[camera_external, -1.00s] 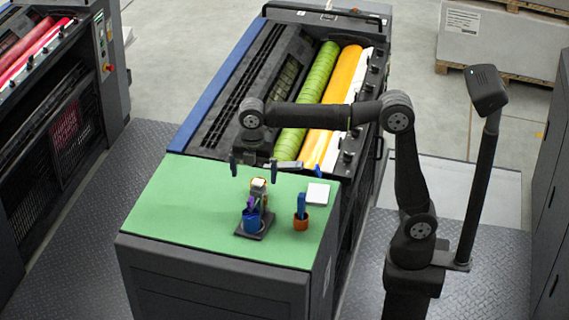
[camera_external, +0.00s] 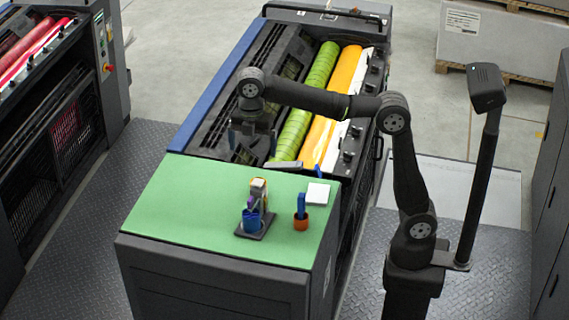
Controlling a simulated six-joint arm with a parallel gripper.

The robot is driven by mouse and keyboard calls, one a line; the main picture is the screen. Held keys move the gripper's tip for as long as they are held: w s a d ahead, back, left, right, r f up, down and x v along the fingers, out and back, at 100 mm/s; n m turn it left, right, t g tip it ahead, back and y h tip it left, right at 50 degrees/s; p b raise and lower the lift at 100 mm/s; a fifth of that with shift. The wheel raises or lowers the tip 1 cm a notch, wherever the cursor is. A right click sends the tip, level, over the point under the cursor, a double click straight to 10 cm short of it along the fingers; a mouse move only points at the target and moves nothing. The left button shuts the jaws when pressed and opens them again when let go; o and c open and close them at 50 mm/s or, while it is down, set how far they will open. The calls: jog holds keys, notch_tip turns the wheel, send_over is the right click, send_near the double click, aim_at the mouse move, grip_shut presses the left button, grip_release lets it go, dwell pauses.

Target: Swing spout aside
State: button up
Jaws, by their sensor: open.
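A small ink unit (camera_external: 258,186) with a pale top, orange trim and a grey-purple spout part (camera_external: 257,201) stands on the green top. A blue cup (camera_external: 252,221) sits below it on a dark base plate (camera_external: 265,231). The exact direction of the spout is too small to tell. My gripper (camera_external: 252,146) is open and empty, fingers spread and pointing down. In the picture it is above and behind the unit, over the press's dark rear part, clear of the unit.
An orange cup (camera_external: 301,224) holding a blue-handled tool (camera_external: 301,203) stands right of the unit. A white pad (camera_external: 318,193) lies behind it. Green and orange rollers (camera_external: 346,72) lie behind the green top (camera_external: 180,212). The green top's left side is clear.

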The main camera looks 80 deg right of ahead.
jog(key=shift+c, duration=0.4)
jog(key=shift+d, duration=0.15)
jog(key=c, duration=0.4)
jog(key=d+y, duration=0.1)
jog(key=d+f+y, duration=0.1)
jog(key=d+y, duration=0.1)
jog(key=shift+s+f+m, duration=0.1)
jog(key=shift+f+m, duration=0.05)
jog(key=shift+m, duration=0.15)
jog(key=c, duration=1)
jog(key=y, duration=0.2)
send_near(251, 197)
jog(key=x, duration=1)
jog(key=shift+c, duration=0.5)
grip_shut()
